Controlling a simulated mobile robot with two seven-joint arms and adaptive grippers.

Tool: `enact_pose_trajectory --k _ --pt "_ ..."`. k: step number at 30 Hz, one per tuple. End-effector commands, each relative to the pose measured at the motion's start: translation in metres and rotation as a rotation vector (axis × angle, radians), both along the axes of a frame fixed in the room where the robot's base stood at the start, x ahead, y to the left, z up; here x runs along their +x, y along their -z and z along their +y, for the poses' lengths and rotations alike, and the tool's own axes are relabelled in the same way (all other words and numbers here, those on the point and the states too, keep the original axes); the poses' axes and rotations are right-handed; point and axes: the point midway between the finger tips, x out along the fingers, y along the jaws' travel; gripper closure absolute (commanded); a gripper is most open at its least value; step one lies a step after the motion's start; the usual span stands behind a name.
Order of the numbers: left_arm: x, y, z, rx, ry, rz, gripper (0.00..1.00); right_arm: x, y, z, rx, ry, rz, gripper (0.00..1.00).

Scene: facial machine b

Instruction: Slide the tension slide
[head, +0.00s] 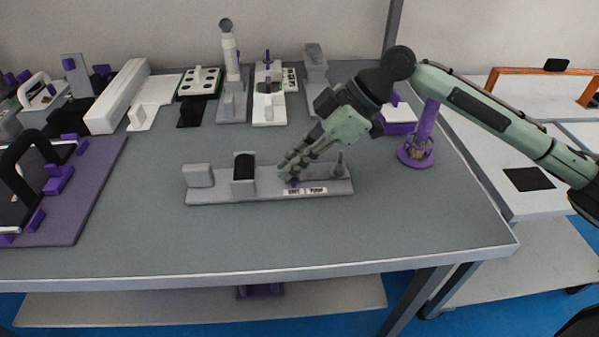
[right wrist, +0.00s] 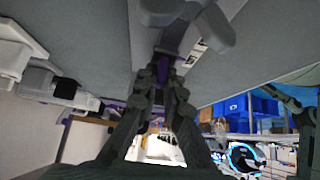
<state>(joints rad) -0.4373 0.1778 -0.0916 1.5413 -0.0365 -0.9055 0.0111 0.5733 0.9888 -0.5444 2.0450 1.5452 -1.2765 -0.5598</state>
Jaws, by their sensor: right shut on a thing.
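The slide fixture is a long grey base (head: 220,196) lying on the table in the head view. It carries a pale block (head: 199,176) at its left end, a dark-topped block (head: 244,176), a small post (head: 340,167) at its right end and a white label plate (head: 305,191) on its front. My right gripper (head: 289,173) comes down over the base between the dark-topped block and the post. It is shut on a small purple piece (head: 292,184), which also shows between the fingertips in the right wrist view (right wrist: 163,66). The fingers hide most of that piece. My left gripper is not in view.
A purple board (head: 88,205) with several dark and purple parts stands at the left. Several devices, including a tall grey post (head: 231,60), line the back. A purple stand (head: 418,150) is right of the fixture. The table front (head: 300,235) is clear.

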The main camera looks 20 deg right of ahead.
Motion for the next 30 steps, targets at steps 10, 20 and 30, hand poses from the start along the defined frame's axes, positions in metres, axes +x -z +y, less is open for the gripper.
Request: enact_pose_trajectory --k 10,20,30 --pt "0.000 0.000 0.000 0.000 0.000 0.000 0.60 -0.004 0.000 -0.014 -0.001 0.000 0.000 1.00" --pt "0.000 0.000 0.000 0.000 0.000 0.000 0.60 -0.008 0.000 -0.027 -0.001 0.001 0.001 1.00" --pt "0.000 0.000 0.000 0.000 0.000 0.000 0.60 -0.009 -0.001 -0.030 0.001 -0.002 -0.002 1.00"
